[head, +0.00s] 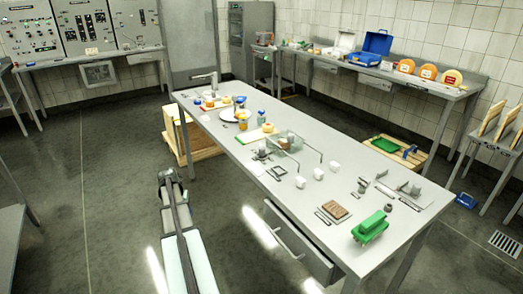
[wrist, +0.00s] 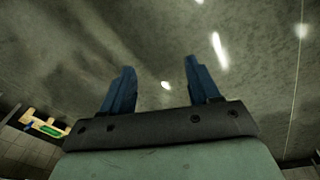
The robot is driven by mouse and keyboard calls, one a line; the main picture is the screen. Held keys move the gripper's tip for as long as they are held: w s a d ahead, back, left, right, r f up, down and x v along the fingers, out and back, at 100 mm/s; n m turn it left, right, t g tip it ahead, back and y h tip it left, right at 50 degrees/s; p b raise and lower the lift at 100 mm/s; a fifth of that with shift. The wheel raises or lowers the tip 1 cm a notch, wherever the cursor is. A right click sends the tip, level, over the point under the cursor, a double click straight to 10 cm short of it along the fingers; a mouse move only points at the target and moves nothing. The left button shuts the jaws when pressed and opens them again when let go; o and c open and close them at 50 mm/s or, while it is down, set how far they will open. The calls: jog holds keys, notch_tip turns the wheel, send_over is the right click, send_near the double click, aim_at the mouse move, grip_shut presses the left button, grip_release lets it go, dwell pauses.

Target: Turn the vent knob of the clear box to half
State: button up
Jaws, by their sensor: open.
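A clear box (head: 284,141) with a see-through body stands on the long steel table, near its middle. Its vent knob is too small to tell in the head view, so I cannot read its setting. My gripper (wrist: 159,66) shows in the wrist view with its two blue fingers apart and nothing between them. In the head view my arm is low, in front of the table's near side and well apart from the box. The wrist view does not show the box.
The steel table (head: 232,146) holds white cups, small metal tools, a brown block (head: 334,209) and a green brush-like object (head: 370,227) at its near end. Food items and a white plate (head: 228,115) are at the far end. A drawer (head: 297,243) juts out under the near edge.

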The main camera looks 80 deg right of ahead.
jog(key=s+d+r+m+h, duration=0.1)
jog(key=s+d+r+m, duration=0.1)
jog(key=s+d+r, duration=0.45)
jog(key=s+d+r+m, duration=0.1)
jog(key=s+d+r, duration=0.3)
jog(key=d+r, duration=0.45)
jog(key=m+h, duration=0.2)
jog(key=m, duration=0.2)
send_near(262, 148)
jog(key=x, duration=1)
jog(key=shift+f, duration=0.2)
jog(key=c, duration=1)
